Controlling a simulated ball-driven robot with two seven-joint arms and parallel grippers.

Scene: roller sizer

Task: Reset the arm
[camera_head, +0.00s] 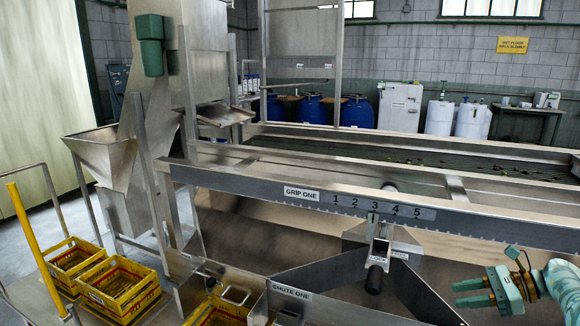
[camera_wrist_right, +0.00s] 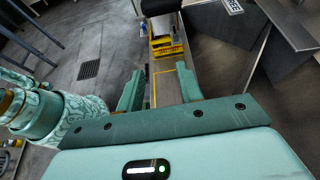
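My right gripper (camera_head: 458,294) is at the lower right of the head view, its fingers pointing left. Its two teal fingers are apart with a gap between them. The right wrist view shows the same gripper (camera_wrist_right: 158,88) open, with nothing between the fingers. It is to the right of and lower than the lever with the black handle (camera_head: 375,277) and the LOCK label, apart from it. The lever hangs below the GRIP ONE scale (camera_head: 355,205), under the marks around 3. My left gripper is not seen.
The steel sizer's front rail (camera_head: 250,183) crosses the head view above my gripper. Slanted steel chute plates (camera_head: 428,290) lie to its left. A panel labelled CHUTE ONE (camera_head: 335,308) is at the bottom. Yellow crates (camera_head: 118,284) stand at the lower left, beside a yellow post (camera_head: 38,250).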

